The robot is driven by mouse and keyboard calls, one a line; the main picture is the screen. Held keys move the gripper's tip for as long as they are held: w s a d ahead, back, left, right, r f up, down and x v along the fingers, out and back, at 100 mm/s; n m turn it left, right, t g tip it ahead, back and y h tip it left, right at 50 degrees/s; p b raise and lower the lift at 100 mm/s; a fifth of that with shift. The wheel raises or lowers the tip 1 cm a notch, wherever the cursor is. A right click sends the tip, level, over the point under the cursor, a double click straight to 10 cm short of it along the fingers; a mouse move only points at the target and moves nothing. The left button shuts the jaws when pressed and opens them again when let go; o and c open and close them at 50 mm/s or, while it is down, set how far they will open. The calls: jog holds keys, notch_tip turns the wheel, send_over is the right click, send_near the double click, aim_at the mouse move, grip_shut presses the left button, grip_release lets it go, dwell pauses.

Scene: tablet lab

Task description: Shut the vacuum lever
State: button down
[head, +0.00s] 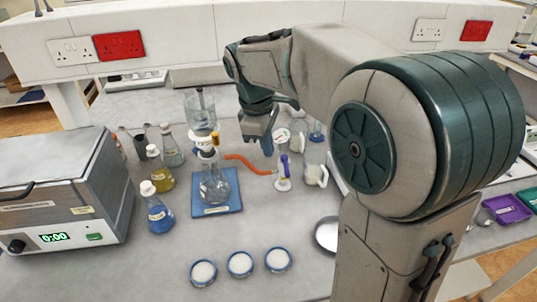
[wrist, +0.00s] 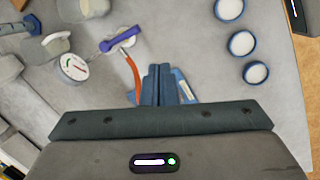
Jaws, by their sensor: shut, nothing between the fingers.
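The vacuum lever (head: 284,164) is a purple handle on a small white valve body, right of the flask in the head view. In the wrist view the lever (wrist: 118,40) lies slightly slanted across its pale base. An orange hose (head: 248,163) runs from the filter flask (head: 214,184) to the valve; the hose also shows in the wrist view (wrist: 133,74). A round white gauge (wrist: 74,66) is beside the valve. My gripper (head: 268,147) is shut and empty, above the bench near the hose. In the wrist view its fingertips (wrist: 160,72) are apart from the lever.
The flask stands on a blue mat (head: 230,203), with bottles such as the blue one (head: 160,216) to its left. Several white dishes, one here (head: 240,264), lie in front. A white mug (head: 316,168) is right of the valve. A grey heater box (head: 50,195) stands far left.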

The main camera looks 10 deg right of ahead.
aim_at(286, 166)
jog(key=w+a+f+n+g, duration=0.1)
jog(key=w+a+f+n, duration=0.25)
jog(key=w, duration=0.35)
jog(key=s+d+f+p, duration=0.1)
jog(key=d+f, duration=0.6)
jog(key=f, duration=0.1)
jog(key=shift+s+f+n+h, duration=0.2)
jog(key=shift+n+h, duration=0.15)
jog(key=shift+h, duration=0.05)
jog(key=shift+d, duration=0.1)
